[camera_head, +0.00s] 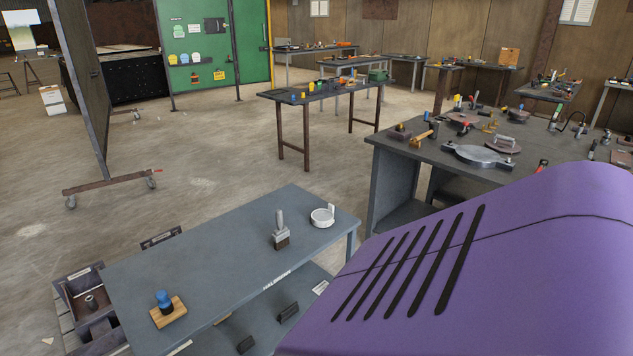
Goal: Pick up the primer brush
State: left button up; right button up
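The primer brush (281,232) looks like the flat brush with a pale grey handle and dark bristles on the grey bench (225,245). It stands upright, bristles down, near the bench's far right part. A small white pot (322,216) with a raised handle or tab stands to its right, apart from it. A blue-topped dark object (164,300) sits on a wooden block (174,314) at the bench's near left end. Neither of my grippers is in view.
A purple slotted surface hides the lower right. A lower shelf (263,325) holds dark blocks. Dark bins (83,285) stand left of the bench. A cluttered workbench (412,153) stands behind right, a wheeled panel (88,75) at left. Open floor (215,155) lies behind the bench.

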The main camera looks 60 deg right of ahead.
aim_at(280, 236)
jog(key=z, duration=1.75)
jog(key=u, duration=2.15)
jog(key=z, duration=2.2)
jog(key=i+j+u, duration=0.2)
jog(key=i+j, duration=0.2)
jog(key=j, duration=0.2)
